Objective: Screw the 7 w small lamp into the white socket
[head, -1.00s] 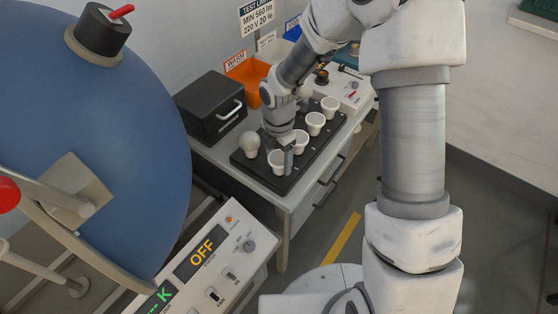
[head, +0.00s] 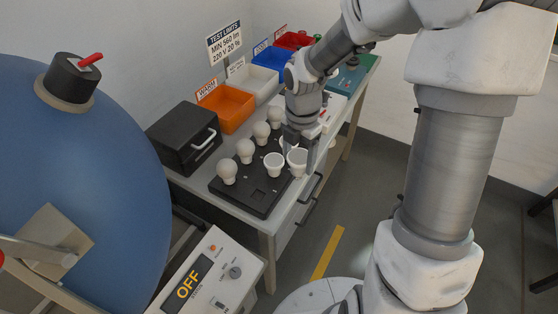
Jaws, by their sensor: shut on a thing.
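My gripper (head: 304,146) is shut on a white, cup-shaped lamp (head: 297,160), wide end up, at the right edge of a black tray (head: 262,200). I cannot tell whether the held lamp is clear of the tray. Another cup-shaped lamp (head: 273,165) stands in the tray beside it, and one more is partly hidden by the gripper. Several round white lamps (head: 227,172) stand along the tray's left side. No wattage marks are readable. I cannot make out the white socket; my arm hides part of the white box (head: 334,106) behind.
A black case (head: 182,140) with a handle stands left of the tray. Orange (head: 229,110), white (head: 254,82), blue (head: 272,60) and red (head: 292,40) bins line the wall. A large blue sphere (head: 80,180) and a control panel showing OFF (head: 190,280) fill the near left.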

